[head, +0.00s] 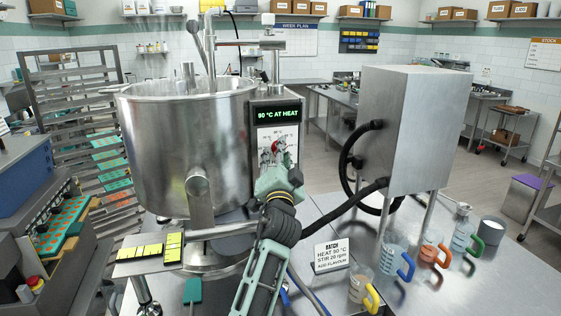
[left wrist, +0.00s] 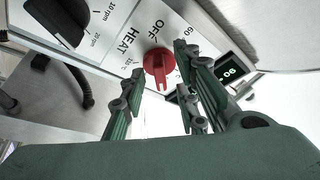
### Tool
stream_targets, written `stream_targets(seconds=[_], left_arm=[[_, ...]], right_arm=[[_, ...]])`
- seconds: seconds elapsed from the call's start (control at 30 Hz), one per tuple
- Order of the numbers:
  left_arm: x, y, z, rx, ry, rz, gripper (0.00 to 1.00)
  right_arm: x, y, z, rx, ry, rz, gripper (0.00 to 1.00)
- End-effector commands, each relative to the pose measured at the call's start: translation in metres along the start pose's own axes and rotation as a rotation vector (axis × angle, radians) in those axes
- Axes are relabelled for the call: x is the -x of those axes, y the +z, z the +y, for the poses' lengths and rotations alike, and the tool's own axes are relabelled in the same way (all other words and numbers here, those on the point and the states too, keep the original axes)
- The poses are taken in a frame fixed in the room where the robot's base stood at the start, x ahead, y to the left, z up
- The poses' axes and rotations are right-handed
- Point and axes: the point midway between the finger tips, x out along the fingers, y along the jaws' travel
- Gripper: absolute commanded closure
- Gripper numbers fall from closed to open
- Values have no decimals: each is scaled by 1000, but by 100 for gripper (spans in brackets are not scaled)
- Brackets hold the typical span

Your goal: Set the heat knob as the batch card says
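The red heat knob (left wrist: 158,64) sits on the white control panel (left wrist: 122,20) in the left wrist view, its ridge pointing down in the picture. Labels OFF, HEAT and 60 show around it. My left gripper (left wrist: 160,76) is open, with its fingers on both sides of the knob and gaps between. In the head view my left gripper (head: 278,158) covers much of the panel, and a bit of the red knob (head: 276,147) shows. The green display (head: 278,114) reads "90 °C AT HEAT". The batch card (head: 331,257) reads HEAT 90 °C, STIR 20 rpm, ADD FLAVOUR. My right gripper is out of view.
A black knob (left wrist: 62,20) with rpm labels is beside the heat knob. The large steel kettle (head: 180,150) stands left of the panel. A steel box (head: 415,125) on legs with black hoses is at the right. Jugs with coloured handles (head: 393,258) stand on the table's right.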

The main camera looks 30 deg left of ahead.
Motion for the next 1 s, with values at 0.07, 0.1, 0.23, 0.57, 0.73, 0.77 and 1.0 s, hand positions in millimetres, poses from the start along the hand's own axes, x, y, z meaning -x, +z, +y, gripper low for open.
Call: stream_targets(seconds=[0.07, 0.1, 0.23, 0.57, 0.73, 0.77, 1.0], left_arm=[[7, 0, 2, 0, 3, -1, 71], [12, 0, 2, 1, 2, 0, 71], [37, 1, 2, 0, 3, 0, 71], [102, 0, 2, 1, 3, 0, 71], [116, 0, 1, 0, 1, 0, 71], [117, 0, 0, 0, 1, 0, 71], [119, 0, 0, -1, 0, 1, 71]], right_arm=[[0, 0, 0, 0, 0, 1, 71], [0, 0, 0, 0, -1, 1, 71], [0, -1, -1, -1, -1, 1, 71], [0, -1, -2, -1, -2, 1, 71], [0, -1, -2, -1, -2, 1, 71], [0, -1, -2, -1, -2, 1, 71], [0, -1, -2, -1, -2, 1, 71]])
